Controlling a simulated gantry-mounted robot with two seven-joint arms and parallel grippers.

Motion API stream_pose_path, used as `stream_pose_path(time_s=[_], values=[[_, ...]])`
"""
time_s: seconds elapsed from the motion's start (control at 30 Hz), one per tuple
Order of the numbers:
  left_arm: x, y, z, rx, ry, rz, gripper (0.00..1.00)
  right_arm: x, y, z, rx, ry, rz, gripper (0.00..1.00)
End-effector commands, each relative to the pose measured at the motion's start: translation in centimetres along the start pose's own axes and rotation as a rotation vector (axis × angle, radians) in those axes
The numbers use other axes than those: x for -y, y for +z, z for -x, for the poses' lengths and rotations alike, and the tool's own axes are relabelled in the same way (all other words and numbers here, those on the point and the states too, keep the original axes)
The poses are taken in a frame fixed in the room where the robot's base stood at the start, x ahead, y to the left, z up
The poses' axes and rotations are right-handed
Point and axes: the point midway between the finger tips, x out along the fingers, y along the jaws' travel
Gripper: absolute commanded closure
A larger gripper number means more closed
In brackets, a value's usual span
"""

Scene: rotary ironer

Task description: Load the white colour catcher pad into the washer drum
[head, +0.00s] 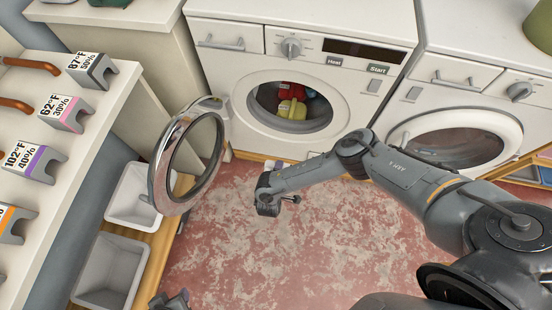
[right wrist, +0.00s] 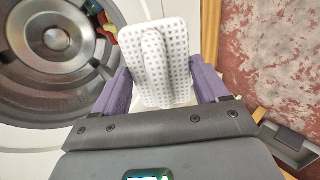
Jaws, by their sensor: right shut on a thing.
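The white colour catcher pad (right wrist: 150,85), a perforated plate with a raised ridge, is held between the purple fingers of my right gripper (right wrist: 160,88) in the right wrist view. My left gripper (head: 170,300) is only partly visible at the bottom edge.
The round washer door (head: 165,178) is swung out to the left. A second machine (head: 455,145) with a closed door stands at right. White bins (head: 110,270) stand at lower left beside a shelf (head: 60,180) of temperature-labelled holders. The floor (head: 260,260) between is clear.

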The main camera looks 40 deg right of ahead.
Motion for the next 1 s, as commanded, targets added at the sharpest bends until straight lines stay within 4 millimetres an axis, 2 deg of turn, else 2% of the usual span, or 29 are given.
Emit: stream_pose_path(time_s=[1.0], values=[[0.1,2.2,-6.5,0.002,-0.009,-0.011,0.57,-6.0,0.0,-8.1,0.000,0.002,-0.001,0.56]])
